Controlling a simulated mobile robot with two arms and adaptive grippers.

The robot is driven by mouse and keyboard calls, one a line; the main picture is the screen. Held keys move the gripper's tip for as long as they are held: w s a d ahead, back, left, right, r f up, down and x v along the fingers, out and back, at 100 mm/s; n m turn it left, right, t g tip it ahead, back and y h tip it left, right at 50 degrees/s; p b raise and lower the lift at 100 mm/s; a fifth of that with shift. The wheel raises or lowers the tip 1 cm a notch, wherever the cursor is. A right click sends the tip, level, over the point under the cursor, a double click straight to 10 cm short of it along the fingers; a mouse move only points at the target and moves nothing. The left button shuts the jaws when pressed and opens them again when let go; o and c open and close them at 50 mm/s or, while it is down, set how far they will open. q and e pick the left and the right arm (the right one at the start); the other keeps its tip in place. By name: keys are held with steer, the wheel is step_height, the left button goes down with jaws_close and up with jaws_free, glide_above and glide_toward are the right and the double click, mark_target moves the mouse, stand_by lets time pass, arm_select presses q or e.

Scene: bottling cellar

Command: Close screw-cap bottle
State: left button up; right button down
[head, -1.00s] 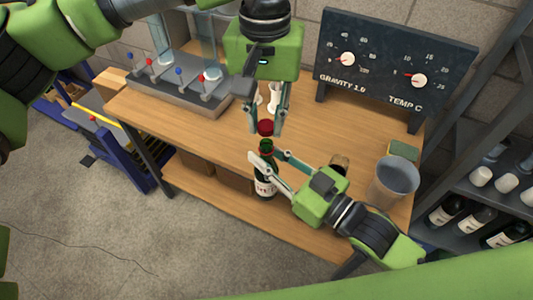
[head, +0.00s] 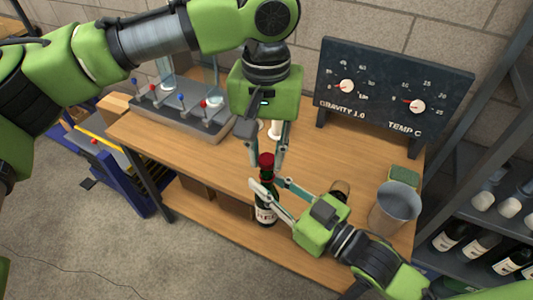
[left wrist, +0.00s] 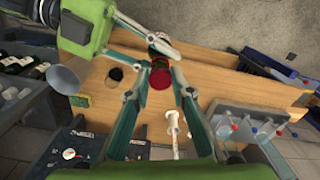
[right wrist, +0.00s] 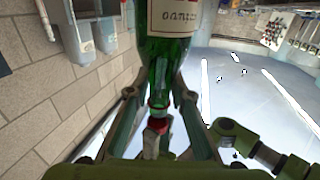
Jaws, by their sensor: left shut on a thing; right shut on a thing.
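A green glass bottle (head: 266,212) with a pale label is held upright in front of the table's front edge. It also shows in the right wrist view (right wrist: 163,60). My right gripper (head: 271,184) is shut around its neck from the side. A red cap (head: 267,160) is at the bottle's mouth, in line with the neck. The cap also shows in the left wrist view (left wrist: 159,78). My left gripper (head: 267,166), pointing down from above, is shut on the cap. Fingers partly hide the neck, and I cannot tell whether the cap has caught the thread.
A rack with dark bottles (head: 480,240) is at the right. The table's middle is mostly clear.

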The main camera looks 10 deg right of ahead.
arm_select(q)
steer(key=shift+f, duration=0.1)
steer(key=shift+f, duration=0.8)
steer(key=shift+f, duration=0.55)
